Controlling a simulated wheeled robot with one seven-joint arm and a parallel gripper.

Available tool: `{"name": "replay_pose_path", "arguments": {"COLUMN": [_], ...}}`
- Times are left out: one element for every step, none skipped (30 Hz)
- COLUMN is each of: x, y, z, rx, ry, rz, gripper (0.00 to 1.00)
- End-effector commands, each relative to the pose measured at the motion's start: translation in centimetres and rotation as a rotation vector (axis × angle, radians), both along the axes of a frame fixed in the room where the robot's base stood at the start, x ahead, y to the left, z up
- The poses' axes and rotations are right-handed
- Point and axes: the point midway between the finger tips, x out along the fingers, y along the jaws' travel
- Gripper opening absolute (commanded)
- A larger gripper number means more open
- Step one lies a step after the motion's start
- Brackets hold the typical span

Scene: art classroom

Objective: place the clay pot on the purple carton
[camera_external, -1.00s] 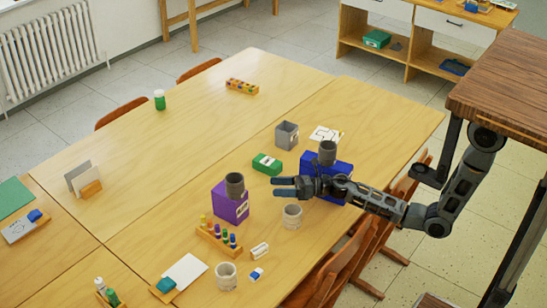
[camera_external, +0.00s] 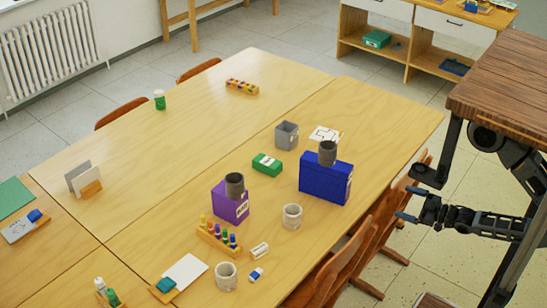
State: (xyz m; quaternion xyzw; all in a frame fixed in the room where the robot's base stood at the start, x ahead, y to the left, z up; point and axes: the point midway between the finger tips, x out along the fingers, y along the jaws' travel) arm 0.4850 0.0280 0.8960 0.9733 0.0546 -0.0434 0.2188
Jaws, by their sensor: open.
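A dark grey-brown clay pot (camera_external: 234,186) stands upright on top of the purple carton (camera_external: 231,209), near the middle of the table. Another similar dark pot (camera_external: 327,153) stands on the blue box (camera_external: 325,182) to the right. My gripper (camera_external: 403,203) is open and empty, off the table's right edge, well apart from both pots and the carton.
Two pale pots stand on the table (camera_external: 180,120), one right of the carton (camera_external: 292,217) and one at the front (camera_external: 226,277). A green box (camera_external: 267,165), a grey container (camera_external: 287,135) and a rack of coloured bottles (camera_external: 219,236) surround the carton. Chairs line the right edge.

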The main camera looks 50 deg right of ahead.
Motion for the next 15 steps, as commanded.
{"name": "replay_pose_path", "arguments": {"x": [-1.7, -2.5, -3.4, -4.0, -4.5, -5.0, -5.4, -5.7, -5.9, -6.1, -6.2, -6.3, -6.3, -6.3, -6.3], "y": [-0.7, -1.1, -1.5, -1.8, -2.0, -2.3, -2.4, -2.6, -2.7, -2.8, -2.8, -2.9, -2.9, -2.9, -2.9], "z": [0.6, 0.9, 1.3, 1.6, 1.9, 2.3, 2.4, 2.6, 2.8, 2.9, 2.9, 3.0, 3.0, 3.0, 3.0], "rx": [0.083, 0.134, 0.197, 0.239, 0.275, 0.319, 0.345, 0.37, 0.391, 0.405, 0.415, 0.423, 0.427, 0.428, 0.428], "ry": [0.044, 0.066, 0.093, 0.11, 0.125, 0.14, 0.151, 0.159, 0.168, 0.173, 0.177, 0.18, 0.181, 0.181, 0.181], "rz": [-0.032, -0.052, -0.076, -0.093, -0.108, -0.126, -0.137, -0.148, -0.157, -0.162, -0.167, -0.17, -0.171, -0.172, -0.172], "gripper": [0.95, 0.95, 0.95, 0.95, 0.95, 0.95, 0.95, 0.95, 0.95, 0.95, 0.95, 0.95, 0.95, 0.95, 0.95]}}
